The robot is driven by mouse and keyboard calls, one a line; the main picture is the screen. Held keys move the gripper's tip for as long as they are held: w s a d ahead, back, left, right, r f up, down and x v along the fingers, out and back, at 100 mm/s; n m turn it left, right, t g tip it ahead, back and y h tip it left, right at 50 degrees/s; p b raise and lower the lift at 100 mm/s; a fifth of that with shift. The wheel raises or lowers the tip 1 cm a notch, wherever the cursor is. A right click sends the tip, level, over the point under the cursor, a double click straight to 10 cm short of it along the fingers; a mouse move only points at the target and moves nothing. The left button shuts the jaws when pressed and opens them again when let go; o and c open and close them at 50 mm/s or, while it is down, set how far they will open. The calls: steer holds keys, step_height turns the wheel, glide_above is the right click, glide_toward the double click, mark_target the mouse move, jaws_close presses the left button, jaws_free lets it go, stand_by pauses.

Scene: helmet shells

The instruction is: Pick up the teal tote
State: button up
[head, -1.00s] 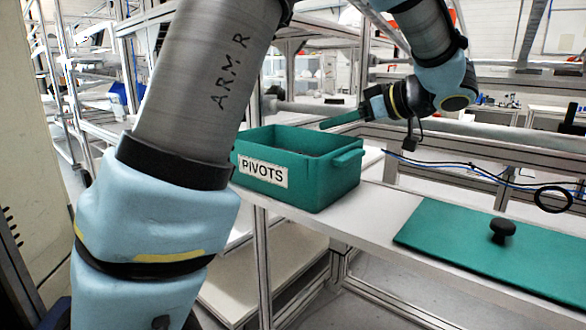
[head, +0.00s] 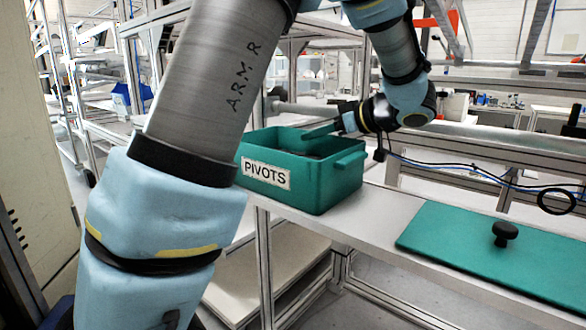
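The teal tote (head: 325,190) stands upright on a narrow white shelf, with a white "PIVOTS" label on its near side. Its top is open, and a handle (head: 351,159) sticks out at its right end. Its left end is partly hidden behind my arm. My gripper (head: 308,134) is above the tote's far rim, with a teal finger pointing left over the opening. I cannot tell whether the finger touches the rim. Only one finger shows clearly, so its opening cannot be made out. The tote's inside is mostly hidden and looks dark.
A flat teal lid (head: 490,255) with a black knob (head: 505,232) lies on the white shelf (head: 385,215) to the right. Metal frame rails run behind the tote. A cable (head: 480,172) hangs along the rail. Bare shelf lies between tote and lid.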

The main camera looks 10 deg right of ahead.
jaws_close()
stand_by(1.1)
